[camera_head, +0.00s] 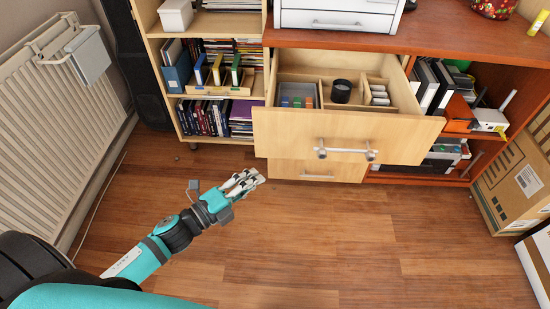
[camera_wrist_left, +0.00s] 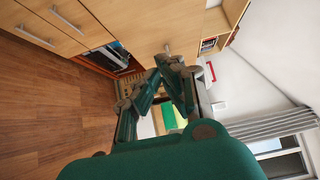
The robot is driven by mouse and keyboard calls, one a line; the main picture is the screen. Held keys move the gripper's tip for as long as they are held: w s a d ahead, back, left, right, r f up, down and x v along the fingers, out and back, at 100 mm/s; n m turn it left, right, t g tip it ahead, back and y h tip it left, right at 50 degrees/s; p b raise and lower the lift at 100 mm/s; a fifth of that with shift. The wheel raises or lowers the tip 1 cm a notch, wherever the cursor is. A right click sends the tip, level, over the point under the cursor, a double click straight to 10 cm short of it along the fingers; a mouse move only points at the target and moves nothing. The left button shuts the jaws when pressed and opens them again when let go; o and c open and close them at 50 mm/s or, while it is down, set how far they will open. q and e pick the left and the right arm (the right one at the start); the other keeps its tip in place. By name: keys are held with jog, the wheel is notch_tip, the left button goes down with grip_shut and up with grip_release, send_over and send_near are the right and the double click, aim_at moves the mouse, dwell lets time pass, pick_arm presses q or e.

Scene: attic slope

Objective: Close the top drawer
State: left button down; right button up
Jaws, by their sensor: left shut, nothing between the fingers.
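The top drawer (camera_head: 345,134) is pulled well out of the cabinet in the head view. Its pale wood front carries a silver bar handle (camera_head: 345,151). Inside lie a grey tray (camera_head: 297,95), a black round container (camera_head: 341,91) and some small pale items. A lower drawer (camera_head: 317,174) below it looks shut. My left gripper (camera_head: 252,180) is shut and empty, to the left of the drawer front and apart from the handle. It also shows shut in the left wrist view (camera_wrist_left: 176,66), with pale wood fronts beyond it. My right gripper is not in view.
A bookshelf (camera_head: 207,89) stands left of the drawer, and a white radiator (camera_head: 60,115) is at the far left. Open red-brown shelves (camera_head: 454,130) and a cardboard box (camera_head: 519,185) are to the right. The wooden floor (camera_head: 330,240) in front is clear.

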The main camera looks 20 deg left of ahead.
pick_arm(q)
jog(key=shift+w+d+f, duration=0.1)
jog(key=shift+w+d, duration=0.4)
jog(key=shift+w, duration=1.45)
jog(key=shift+w+d+r, duration=0.1)
jog(key=shift+w+d, duration=0.45)
jog(key=shift+w, duration=1.4)
jog(key=shift+w+d+f, duration=0.1)
jog(key=shift+w+d, duration=0.4)
jog(key=shift+w, duration=1.45)
